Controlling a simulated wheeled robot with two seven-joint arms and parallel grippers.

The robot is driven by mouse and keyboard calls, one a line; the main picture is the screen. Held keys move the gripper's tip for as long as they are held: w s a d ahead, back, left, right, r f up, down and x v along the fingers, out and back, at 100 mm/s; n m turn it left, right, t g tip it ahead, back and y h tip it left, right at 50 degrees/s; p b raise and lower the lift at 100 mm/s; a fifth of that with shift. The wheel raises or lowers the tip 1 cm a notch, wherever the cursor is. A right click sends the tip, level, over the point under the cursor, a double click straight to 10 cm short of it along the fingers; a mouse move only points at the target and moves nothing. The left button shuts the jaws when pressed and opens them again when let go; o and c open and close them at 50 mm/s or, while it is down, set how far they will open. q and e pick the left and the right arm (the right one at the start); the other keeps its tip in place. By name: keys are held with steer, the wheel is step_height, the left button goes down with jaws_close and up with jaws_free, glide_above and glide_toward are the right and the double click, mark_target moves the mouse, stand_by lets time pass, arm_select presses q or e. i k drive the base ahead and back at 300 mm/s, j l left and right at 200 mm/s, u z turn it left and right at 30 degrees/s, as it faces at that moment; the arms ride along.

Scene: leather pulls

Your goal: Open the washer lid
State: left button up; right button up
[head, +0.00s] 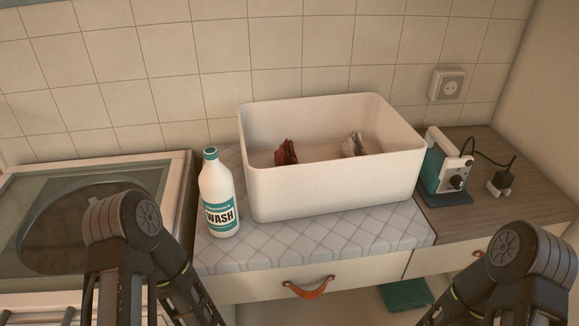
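The washer (186,180) stands at the far left, cut off by the left edge of the head view. Its flat lid (150,178) has a glass panel with a dark round opening showing beneath. The lid appears to lie shut, level with the top. My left arm rises in front of the washer and covers part of the lid and its front edge. Both of my arms bend back down out of the bottom of the picture, so neither gripper shows. No gripper is seen touching the lid.
A white and teal WASH bottle (219,208) stands right of the washer on a quilted counter mat (340,238). A large white bin (335,185) holds some cloths. A teal device (446,165) stands further right. A drawer has a leather pull (309,291).

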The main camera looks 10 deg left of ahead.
mark_target(70, 300)
steer(key=u, duration=2.15)
